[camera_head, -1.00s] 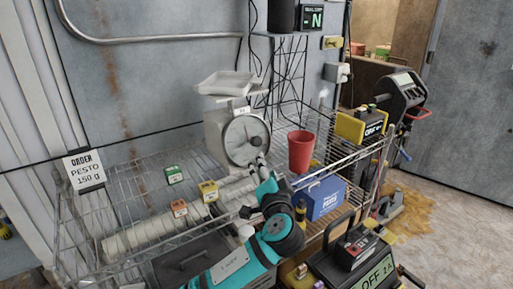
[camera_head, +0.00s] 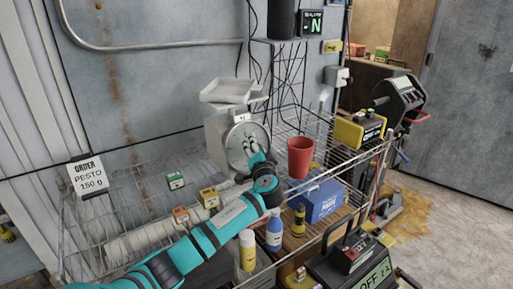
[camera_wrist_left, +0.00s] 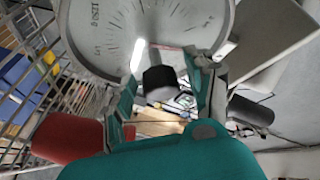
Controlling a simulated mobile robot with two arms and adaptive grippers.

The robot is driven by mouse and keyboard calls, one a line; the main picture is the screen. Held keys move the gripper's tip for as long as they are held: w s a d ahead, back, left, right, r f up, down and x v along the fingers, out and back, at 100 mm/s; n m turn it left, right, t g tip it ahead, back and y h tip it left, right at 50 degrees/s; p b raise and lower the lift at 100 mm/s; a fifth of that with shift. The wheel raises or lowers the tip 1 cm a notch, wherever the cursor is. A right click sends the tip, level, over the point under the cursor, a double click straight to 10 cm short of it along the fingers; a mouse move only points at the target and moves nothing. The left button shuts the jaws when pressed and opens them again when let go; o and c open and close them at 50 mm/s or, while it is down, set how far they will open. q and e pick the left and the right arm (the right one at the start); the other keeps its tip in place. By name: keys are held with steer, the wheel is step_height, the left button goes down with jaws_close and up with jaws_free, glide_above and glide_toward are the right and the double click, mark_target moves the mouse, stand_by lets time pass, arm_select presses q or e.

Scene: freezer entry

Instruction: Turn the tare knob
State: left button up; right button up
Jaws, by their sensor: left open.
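The white dial scale (camera_head: 217,135) with a flat pan (camera_head: 228,90) stands upright on the wire shelf. My left gripper (camera_head: 250,148) is at the lower front of its round dial and covers part of it. In the left wrist view the dial (camera_wrist_left: 150,30) fills the top. A short dark knob (camera_wrist_left: 160,82) shows just below the dial, between the two fingers of my open left gripper (camera_wrist_left: 165,90). A gap shows on both sides of the knob. In the head view the gripper hides the knob. My right gripper is not in view.
A red cup (camera_head: 300,158) stands just right of the scale, with a blue box (camera_head: 322,200) in front of it. Small green (camera_head: 175,181), yellow (camera_head: 209,197) and orange (camera_head: 180,214) boxes sit left of my arm. Bottles (camera_head: 274,230) stand right of my forearm.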

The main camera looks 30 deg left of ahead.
arm_select(q)
jaws_close()
steer(key=shift+r+m+p, duration=0.2)
steer(key=shift+m+p, duration=0.1)
steer(key=shift+p, duration=0.25)
steer(key=shift+m+h+p, duration=0.3)
steer(key=shift+p, duration=0.05)
steer(key=shift+f, duration=0.2)
